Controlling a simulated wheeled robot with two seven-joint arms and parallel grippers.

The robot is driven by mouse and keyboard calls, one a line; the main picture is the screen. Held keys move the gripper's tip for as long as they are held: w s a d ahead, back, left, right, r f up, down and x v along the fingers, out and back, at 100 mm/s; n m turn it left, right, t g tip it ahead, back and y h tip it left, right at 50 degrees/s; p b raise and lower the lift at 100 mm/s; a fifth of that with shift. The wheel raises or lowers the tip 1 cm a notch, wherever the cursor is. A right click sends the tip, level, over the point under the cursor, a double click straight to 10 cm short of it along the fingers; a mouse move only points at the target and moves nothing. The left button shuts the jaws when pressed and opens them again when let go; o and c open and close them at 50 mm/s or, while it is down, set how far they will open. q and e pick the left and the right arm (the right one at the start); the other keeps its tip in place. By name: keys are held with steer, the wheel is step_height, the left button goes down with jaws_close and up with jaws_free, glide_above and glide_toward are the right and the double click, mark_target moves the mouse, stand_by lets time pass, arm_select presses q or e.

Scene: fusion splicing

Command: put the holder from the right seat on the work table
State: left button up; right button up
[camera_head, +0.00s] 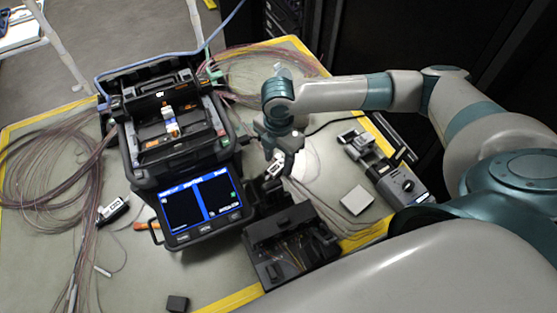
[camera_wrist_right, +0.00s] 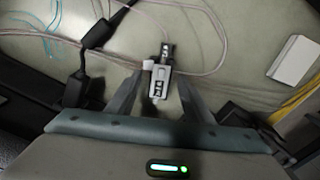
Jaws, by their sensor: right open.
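A small holder (camera_head: 277,166) with a white face and black markings is at my right gripper, right of the splicer's screen. In the right wrist view the holder (camera_wrist_right: 160,76) lies between the two spread fingers, over the work table (camera_wrist_right: 215,57). A thin fibre runs from its far end. My right gripper (camera_wrist_right: 160,90) is open around it; I cannot tell whether a finger touches it. The fusion splicer (camera_head: 172,125) stands open at centre left, with its screen lit; its seats are too small to make out. My left gripper is out of view.
A second labelled holder (camera_head: 112,211) lies left of the splicer among coiled fibres (camera_head: 60,180). A black tool box (camera_head: 290,245) stands close in front of the gripper. A white block (camera_head: 356,200) and a grey-black device (camera_head: 395,180) sit at right. The front-left table is mostly clear.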

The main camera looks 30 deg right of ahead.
mark_target(278, 165)
step_height(278, 165, up, 5)
steer(key=shift+f+b, duration=0.15)
steer(key=shift+b, duration=0.15)
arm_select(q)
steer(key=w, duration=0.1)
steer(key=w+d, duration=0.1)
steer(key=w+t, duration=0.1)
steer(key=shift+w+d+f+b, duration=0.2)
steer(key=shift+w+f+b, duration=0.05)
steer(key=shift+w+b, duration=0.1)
arm_select(e)
step_height(278, 165, up, 7)
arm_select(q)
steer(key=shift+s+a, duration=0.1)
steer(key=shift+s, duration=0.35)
